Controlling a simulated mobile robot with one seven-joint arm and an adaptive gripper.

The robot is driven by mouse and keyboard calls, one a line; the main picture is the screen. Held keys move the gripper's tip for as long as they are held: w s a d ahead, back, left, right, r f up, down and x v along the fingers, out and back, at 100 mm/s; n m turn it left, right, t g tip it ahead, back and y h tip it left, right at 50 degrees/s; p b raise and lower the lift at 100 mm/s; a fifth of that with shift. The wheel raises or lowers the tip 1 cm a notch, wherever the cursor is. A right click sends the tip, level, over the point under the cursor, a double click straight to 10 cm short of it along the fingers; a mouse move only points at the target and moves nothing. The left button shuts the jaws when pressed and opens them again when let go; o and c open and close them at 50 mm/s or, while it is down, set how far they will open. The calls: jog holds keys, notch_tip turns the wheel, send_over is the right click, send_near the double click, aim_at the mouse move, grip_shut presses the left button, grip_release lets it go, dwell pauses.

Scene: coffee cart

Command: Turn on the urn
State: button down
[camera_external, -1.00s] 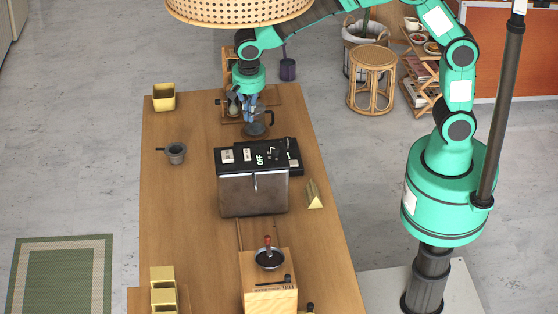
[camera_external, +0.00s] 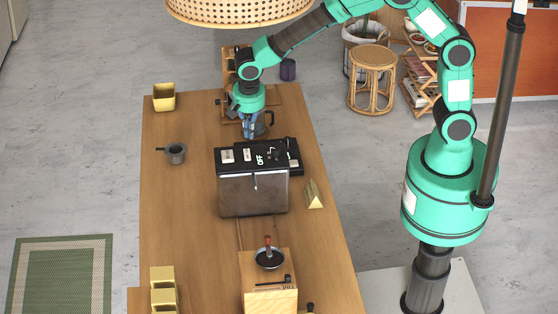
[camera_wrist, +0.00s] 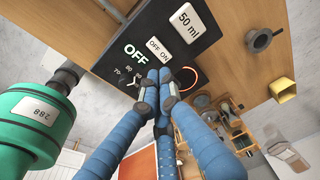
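The urn (camera_external: 253,190) is a boxy metal machine with a black top, standing mid-table in the external view. Its black top panel (camera_wrist: 150,22) shows in the wrist view with a large OFF readout, a white OFF/ON label (camera_wrist: 158,49), a 50 ml label and a small dial marked 70 and 80. My gripper (camera_external: 248,135) is just behind the urn's top in the external view, pointing down. In the wrist view its blue fingers converge and the dark tips (camera_wrist: 158,92) are together, with nothing seen between them. The tips overlap the panel edge near the dial; contact cannot be told.
A dark pot (camera_external: 176,153) and a gold bin (camera_external: 164,97) stand to the left. A gold triangular block (camera_external: 313,194) is right of the urn. A wooden box (camera_external: 269,295) with a pan is in front. The table's left side is mostly clear.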

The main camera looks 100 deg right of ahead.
aim_at(249, 151)
jog(key=shift+d+f, duration=0.2)
jog(key=shift+f, duration=0.85)
jog(key=shift+d+f, duration=0.15)
jog(key=shift+f, duration=0.85)
jog(key=shift+d+f, duration=0.2)
jog(key=shift+f, duration=0.85)
jog(key=shift+f, duration=0.1)
jog(key=shift+s+d+f+b, duration=0.1)
jog(key=shift+d+f+b, duration=0.35)
jog(key=shift+b, duration=0.35)
jog(key=shift+a, duration=0.15)
jog(key=shift+s, duration=0.1)
jog(key=shift+a+f, duration=0.1)
jog(key=shift+a, duration=0.05)
jog(key=shift+a+f, duration=0.1)
jog(key=shift+a, duration=0.65)
